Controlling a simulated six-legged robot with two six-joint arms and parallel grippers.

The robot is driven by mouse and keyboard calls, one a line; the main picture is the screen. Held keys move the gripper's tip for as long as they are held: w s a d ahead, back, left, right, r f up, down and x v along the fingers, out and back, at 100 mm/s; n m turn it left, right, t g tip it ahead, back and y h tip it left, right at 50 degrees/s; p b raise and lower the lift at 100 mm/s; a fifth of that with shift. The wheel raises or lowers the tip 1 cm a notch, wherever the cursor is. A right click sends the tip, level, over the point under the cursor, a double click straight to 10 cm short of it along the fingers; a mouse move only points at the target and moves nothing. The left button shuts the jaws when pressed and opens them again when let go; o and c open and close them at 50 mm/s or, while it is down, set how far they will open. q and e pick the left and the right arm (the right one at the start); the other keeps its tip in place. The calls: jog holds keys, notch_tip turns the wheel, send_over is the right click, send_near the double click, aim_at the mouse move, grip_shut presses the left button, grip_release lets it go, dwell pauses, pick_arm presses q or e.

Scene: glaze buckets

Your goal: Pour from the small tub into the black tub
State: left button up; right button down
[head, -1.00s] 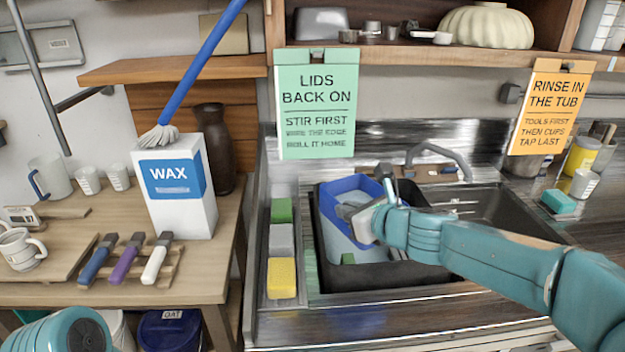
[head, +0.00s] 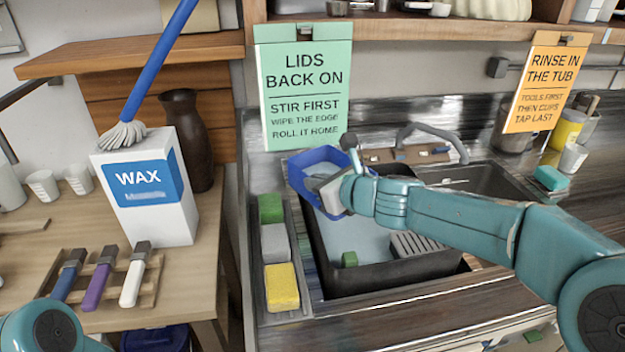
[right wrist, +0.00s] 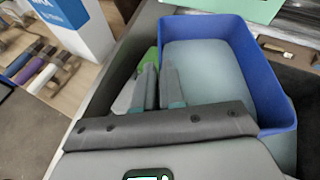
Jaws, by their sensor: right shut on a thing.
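The small tub (head: 300,178) has a blue rim and is raised over the black tub (head: 375,279), near its back left. My right gripper (head: 334,192) is shut on the small tub's near side. In the right wrist view, the small tub (right wrist: 268,85) shows a pale grey-blue inside, and the gripper's fingers (right wrist: 158,85) are at its left wall. The small tub looks about level or slightly tilted; I cannot tell exactly. A pale blue surface shows below it in the black tub; I cannot tell whether it is liquid. My left gripper is out of view.
A faucet (head: 440,137) is behind. The wax box (head: 150,200) and brushes (head: 98,280) are on the left table.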

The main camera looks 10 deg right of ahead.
jog(key=shift+d+f, duration=0.1)
jog(key=shift+f, duration=0.25)
jog(key=shift+w+f+b, duration=0.1)
jog(key=shift+f+b, duration=0.8)
jog(key=shift+b, duration=0.1)
jog(key=shift+s+f+b, duration=0.2)
jog(key=shift+f+b, duration=0.75)
jog(key=shift+b, duration=0.1)
jog(key=shift+w+d+r+m+p, duration=0.15)
jog(key=shift+r+m+p, duration=0.15)
jog(key=shift+r+p, duration=0.4)
jog(key=shift+r+y, duration=0.35)
jog(key=shift+y, duration=0.05)
jog(key=shift+r+m+y+p, duration=0.4)
jog(key=shift+r+m+p, duration=0.05)
jog(key=shift+r+m, duration=0.35)
jog(key=shift+d, duration=0.1)
jog(key=shift+w, duration=0.1)
